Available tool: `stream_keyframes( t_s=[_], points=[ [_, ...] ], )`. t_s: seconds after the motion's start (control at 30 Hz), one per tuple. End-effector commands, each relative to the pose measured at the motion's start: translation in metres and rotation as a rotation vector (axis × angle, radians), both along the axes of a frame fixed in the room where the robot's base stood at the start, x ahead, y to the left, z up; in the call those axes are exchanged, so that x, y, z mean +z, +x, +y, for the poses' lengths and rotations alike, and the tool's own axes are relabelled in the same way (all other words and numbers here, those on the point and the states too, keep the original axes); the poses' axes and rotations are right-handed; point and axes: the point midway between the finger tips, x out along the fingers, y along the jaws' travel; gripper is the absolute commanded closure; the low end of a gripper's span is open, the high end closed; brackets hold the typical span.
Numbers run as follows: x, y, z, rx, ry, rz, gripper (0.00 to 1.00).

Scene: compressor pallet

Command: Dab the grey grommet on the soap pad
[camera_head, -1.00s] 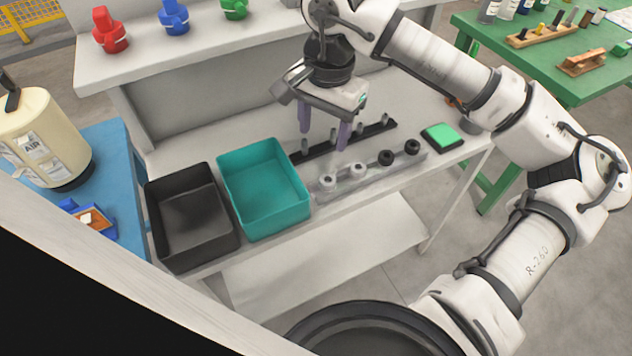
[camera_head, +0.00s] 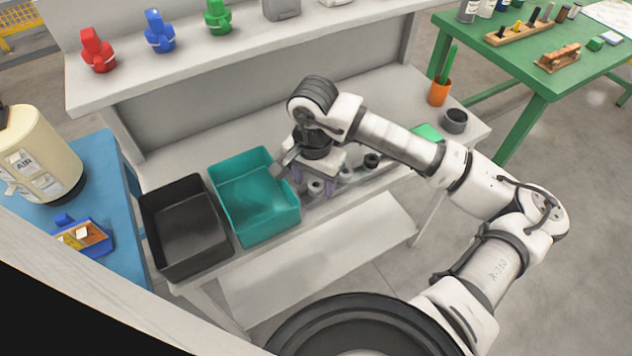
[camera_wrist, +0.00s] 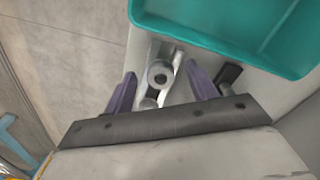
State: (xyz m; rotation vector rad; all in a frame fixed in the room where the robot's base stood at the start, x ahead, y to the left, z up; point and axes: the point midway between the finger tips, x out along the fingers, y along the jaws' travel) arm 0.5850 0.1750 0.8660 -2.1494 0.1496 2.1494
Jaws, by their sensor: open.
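A grey grommet (camera_head: 316,187) sits on the clear rail at the front of the bench. In the wrist view it is a round ring with a hole (camera_wrist: 160,73), between the two purple fingers of my open gripper (camera_wrist: 160,68). My gripper (camera_head: 313,181) is low over the rail, with a gap on both sides of the ring. A second pale grommet (camera_head: 345,176) is partly hidden by my gripper. The green soap pad (camera_head: 428,132) is farther right on the bench, partly hidden behind my arm.
The teal bin (camera_head: 256,238) stands just left of my gripper, close to it. A black bin (camera_head: 187,266) is left of that. A black grommet (camera_head: 371,160) sits along the rail to the right. A dark cup (camera_head: 455,121) and an orange pot (camera_head: 438,94) stand at the bench's right end.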

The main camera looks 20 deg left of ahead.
Motion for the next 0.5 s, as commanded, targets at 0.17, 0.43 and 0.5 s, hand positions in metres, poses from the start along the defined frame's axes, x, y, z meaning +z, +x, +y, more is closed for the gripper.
stream_keyframes(
  t_s=[0.17, 0.43, 0.5],
  points=[
    [-0.0113, -0.0001, -0.0001, 0.0, 0.0, 0.0, 0.43],
    [-0.0118, 0.0001, -0.0001, 0.0, 0.0, -0.001, 0.54],
    [-0.0117, 0.0001, -0.0001, 0.0, 0.0, -0.001, 0.63]
  ],
)
